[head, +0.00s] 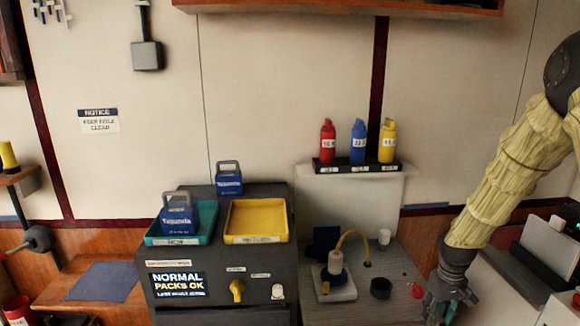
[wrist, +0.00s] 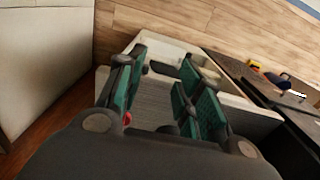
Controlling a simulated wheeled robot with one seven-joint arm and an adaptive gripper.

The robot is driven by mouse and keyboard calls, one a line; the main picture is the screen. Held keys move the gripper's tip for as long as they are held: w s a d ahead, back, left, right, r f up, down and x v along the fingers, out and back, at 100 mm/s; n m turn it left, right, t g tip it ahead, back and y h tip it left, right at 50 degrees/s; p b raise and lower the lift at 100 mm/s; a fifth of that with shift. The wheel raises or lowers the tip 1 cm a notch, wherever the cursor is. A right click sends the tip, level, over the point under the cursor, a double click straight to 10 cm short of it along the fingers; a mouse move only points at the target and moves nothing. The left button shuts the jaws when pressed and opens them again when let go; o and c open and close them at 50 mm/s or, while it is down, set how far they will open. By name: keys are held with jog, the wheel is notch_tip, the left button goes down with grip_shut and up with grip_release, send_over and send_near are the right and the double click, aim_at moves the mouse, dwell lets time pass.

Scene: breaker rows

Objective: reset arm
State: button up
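My arm, in a pale yellow sleeve, hangs down from the upper right of the head view. My gripper (head: 440,306) is at its lower end, over the right end of the grey bench. In the wrist view my gripper (wrist: 160,100) has its green-padded fingers spread apart with nothing between them. The pads point towards a grey surface with a pale rim. A small red thing (wrist: 127,118) shows beside the left finger; in the head view a small red thing (head: 417,290) lies just left of my gripper.
A black cabinet (head: 217,268) carries a teal tray (head: 207,232), a yellow tray (head: 256,238) and blue packs. Its sign reads "NORMAL PACKS OK". Red, blue and yellow bottles (head: 388,142) stand on a rack. A yellow-hosed device (head: 336,287) and a black cup (head: 381,288) stand left of my gripper.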

jog(key=s+a+f, duration=0.3)
jog(key=s+f, duration=0.1)
jog(key=f, duration=0.3)
jog(key=s+a+f, duration=0.4)
jog(key=s+f, duration=0.1)
jog(key=f, duration=0.1)
jog(key=s+a+f, duration=0.3)
jog(key=s+f, duration=0.1)
jog(key=s, duration=0.5)
jog(key=s+a+f+m+b, duration=0.1)
jog(key=s+a+f, duration=0.3)
jog(key=s, duration=0.6)
jog(key=s+a+f, duration=0.3)
jog(key=s+f, duration=0.3)
jog(key=s, duration=0.4)
jog(key=shift+a, duration=0.35)
jog(key=shift+s+f, duration=0.1)
